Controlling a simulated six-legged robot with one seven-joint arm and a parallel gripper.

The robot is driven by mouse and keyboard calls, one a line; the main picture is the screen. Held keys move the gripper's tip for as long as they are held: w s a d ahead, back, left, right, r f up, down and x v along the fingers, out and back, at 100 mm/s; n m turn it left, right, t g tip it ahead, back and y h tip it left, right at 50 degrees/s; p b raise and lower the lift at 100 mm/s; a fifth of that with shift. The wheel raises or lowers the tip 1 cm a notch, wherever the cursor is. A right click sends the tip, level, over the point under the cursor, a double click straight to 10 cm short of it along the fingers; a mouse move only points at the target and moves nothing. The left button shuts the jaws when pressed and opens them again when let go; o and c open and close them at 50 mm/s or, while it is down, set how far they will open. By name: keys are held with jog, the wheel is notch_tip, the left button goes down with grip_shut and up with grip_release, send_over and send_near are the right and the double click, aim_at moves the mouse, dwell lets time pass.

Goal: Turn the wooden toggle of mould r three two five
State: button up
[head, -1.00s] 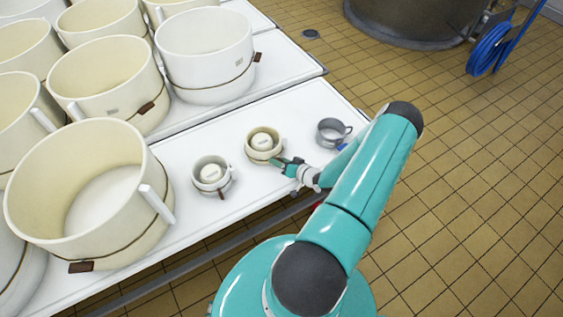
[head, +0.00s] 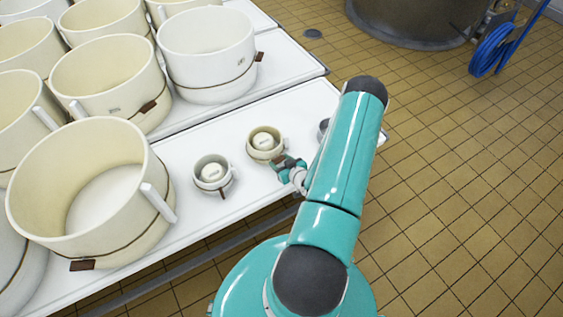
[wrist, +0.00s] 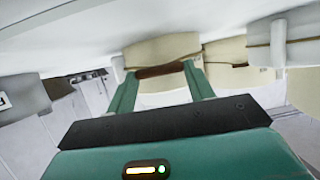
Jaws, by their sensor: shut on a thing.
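A small cream mould (head: 265,142) with a dark cord stands on the white table, a round white piece inside it. Its number cannot be read. My gripper (head: 279,160) is at its near right side. In the wrist view, the two green fingers of my gripper (wrist: 160,76) are shut on the ends of the brown wooden toggle (wrist: 160,70), which lies across the cream mould's wall (wrist: 160,50). The toggle also shows in the head view (head: 278,158), partly covered by the fingers.
A similar paler small mould (head: 212,174) with a hanging brown toggle stands to the left. A metal cup (head: 323,128) is mostly hidden behind my arm. Large cream vessels (head: 85,190) crowd the left and back. Tiled floor (head: 470,200) lies open to the right.

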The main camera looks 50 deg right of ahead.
dwell(0.4)
jog(key=o, duration=0.7)
jog(key=v, duration=1.3)
jog(key=shift+s+a+r, duration=0.15)
jog(key=shift+s, duration=0.2)
